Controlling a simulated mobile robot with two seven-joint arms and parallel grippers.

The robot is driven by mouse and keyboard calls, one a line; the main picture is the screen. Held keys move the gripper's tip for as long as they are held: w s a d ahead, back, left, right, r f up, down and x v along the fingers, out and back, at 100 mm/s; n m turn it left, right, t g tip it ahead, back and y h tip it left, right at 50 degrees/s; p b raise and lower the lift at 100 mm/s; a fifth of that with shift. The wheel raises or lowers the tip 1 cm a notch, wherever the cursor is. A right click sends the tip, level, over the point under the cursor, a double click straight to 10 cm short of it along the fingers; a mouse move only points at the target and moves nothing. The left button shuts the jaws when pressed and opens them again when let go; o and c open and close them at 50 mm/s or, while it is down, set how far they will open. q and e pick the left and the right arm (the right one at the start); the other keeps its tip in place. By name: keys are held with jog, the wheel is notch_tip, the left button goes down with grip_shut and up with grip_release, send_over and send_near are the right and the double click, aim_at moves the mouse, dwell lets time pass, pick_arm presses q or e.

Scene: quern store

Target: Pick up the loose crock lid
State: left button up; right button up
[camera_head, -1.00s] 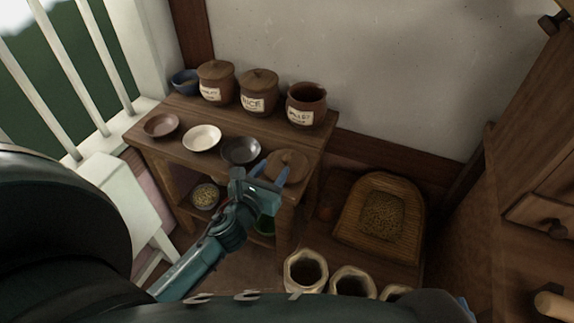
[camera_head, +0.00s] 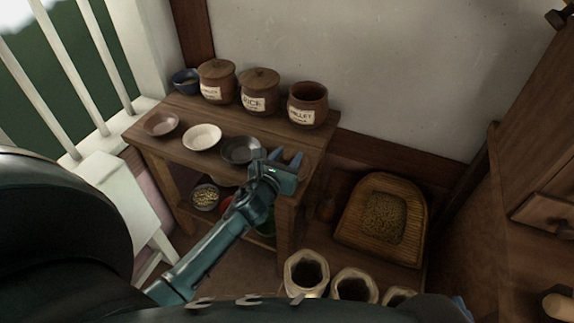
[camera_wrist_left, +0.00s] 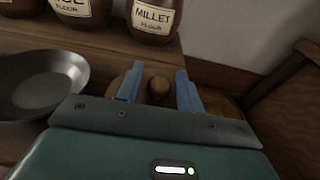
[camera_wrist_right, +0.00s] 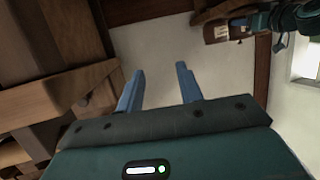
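The loose crock lid is a round brown wooden disc with a knob (camera_wrist_left: 158,88), lying on the table near its front right corner. My left gripper (camera_wrist_left: 158,86) is open, with its two blue fingers on either side of the knob and a gap to each. In the head view the left gripper (camera_head: 287,158) hides most of the lid. The millet crock (camera_head: 307,105) stands behind without a lid; it also shows in the left wrist view (camera_wrist_left: 154,18). My right gripper (camera_wrist_right: 158,85) is open and empty, away from the table.
Two lidded crocks (camera_head: 216,82) (camera_head: 260,91) stand beside the millet crock. A dark bowl (camera_head: 240,150), a white bowl (camera_head: 202,137) and a brown bowl (camera_head: 161,124) lie on the table (camera_head: 190,112). A woven tray (camera_head: 352,222) and open sacks (camera_head: 306,272) are at right and below.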

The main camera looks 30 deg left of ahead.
pick_arm(q)
grip_shut()
jog(key=shift+r, duration=0.1)
